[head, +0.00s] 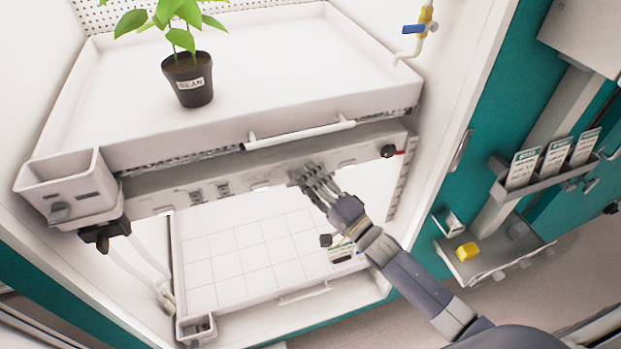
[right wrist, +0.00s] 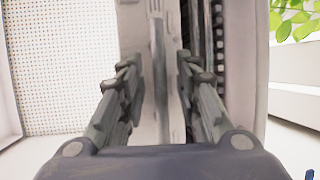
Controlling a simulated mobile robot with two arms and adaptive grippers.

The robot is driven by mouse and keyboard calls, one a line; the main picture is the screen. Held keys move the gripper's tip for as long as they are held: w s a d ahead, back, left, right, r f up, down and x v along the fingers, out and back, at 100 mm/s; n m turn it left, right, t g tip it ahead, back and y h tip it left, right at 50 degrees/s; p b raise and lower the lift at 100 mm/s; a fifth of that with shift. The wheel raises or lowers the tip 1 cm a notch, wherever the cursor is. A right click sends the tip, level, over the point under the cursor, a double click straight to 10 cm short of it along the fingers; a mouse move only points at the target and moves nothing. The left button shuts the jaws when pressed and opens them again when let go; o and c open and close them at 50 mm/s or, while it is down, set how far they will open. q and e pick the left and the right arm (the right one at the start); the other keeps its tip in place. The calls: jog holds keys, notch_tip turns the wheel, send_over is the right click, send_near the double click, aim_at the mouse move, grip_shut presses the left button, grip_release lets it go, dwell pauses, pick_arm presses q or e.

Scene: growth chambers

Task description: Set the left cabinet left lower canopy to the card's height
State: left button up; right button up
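The lower canopy (head: 235,178) is a long grey bar across the left cabinet, under the upper tray. A dark knob with a red pointer (head: 389,151) sits at its right end, above a marked vertical scale (head: 401,188). My right gripper (head: 308,176) is at the canopy's front, right of its middle. In the right wrist view, its fingers (right wrist: 160,72) are apart, with a thin pale bar (right wrist: 160,85) between them; I cannot tell whether they touch it. My left gripper is out of view.
The upper tray (head: 290,90) holds a potted bean plant (head: 188,80). A gridded lower tray (head: 235,260) lies below the canopy. At right, a rack (head: 500,190) holds cards (head: 523,168), and a shelf (head: 485,268) holds a yellow object (head: 467,251).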

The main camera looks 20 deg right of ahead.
jog(key=shift+c, duration=0.3)
grip_shut()
notch_tip(320, 180, down, 15)
jog(key=b, duration=1.1)
jog(key=shift+o, duration=0.3)
grip_release()
jog(key=shift+s, duration=0.1)
